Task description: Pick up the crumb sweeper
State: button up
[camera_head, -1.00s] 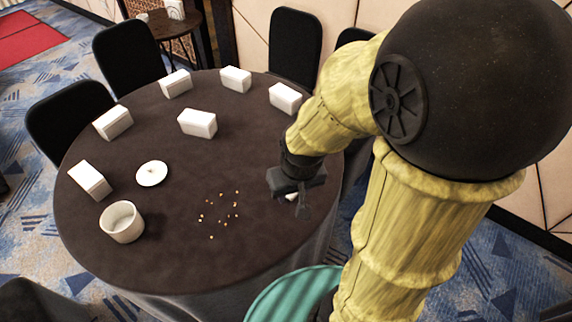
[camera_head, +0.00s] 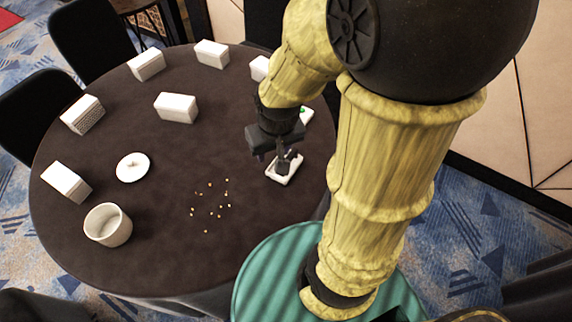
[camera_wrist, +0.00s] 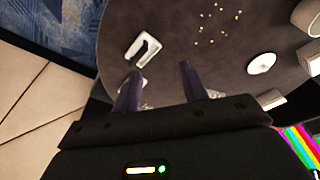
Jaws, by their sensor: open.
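The crumb sweeper seems to be the small white, U-shaped piece with a dark inner part (camera_head: 288,178) lying flat near the table's right edge. In the wrist view the white piece (camera_wrist: 149,54) lies beyond the fingers, towards the left one. My gripper (camera_head: 285,163) is above it and covers part of it in the head view. In the wrist view the two fingers of my gripper (camera_wrist: 160,72) are spread apart with nothing between them. Whether the fingertips touch the piece cannot be told, but they do not enclose it.
Crumbs (camera_head: 213,204) lie scattered on the dark round table (camera_head: 150,240). A white bowl (camera_head: 108,225), a small white plate (camera_head: 133,166) and several white boxes (camera_head: 176,107) stand at the left and back. Another white item with a green spot (camera_head: 304,115) is partly behind my gripper.

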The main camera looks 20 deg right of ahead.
jog(key=w+d+f+m+g+b, duration=0.2)
jog(key=w+d+f+m, duration=0.3)
jog(key=w, duration=0.3)
jog(key=m, duration=0.6)
send_over(289, 157)
notch_tip(289, 157, down, 2)
jog(key=shift+w+g+b, duration=0.25)
jog(key=shift+g+b, duration=0.05)
jog(key=shift+b, duration=0.05)
notch_tip(289, 157, down, 12)
jog(key=shift+f, duration=0.15)
jog(key=shift+f, duration=0.1)
jog(key=shift+s+f+p, duration=0.15)
jog(key=shift+f+p, duration=0.1)
jog(key=shift+f, duration=1.05)
jog(key=shift+s+f+p, duration=0.1)
jog(key=shift+f+p, duration=0.15)
jog(key=shift+f, duration=1)
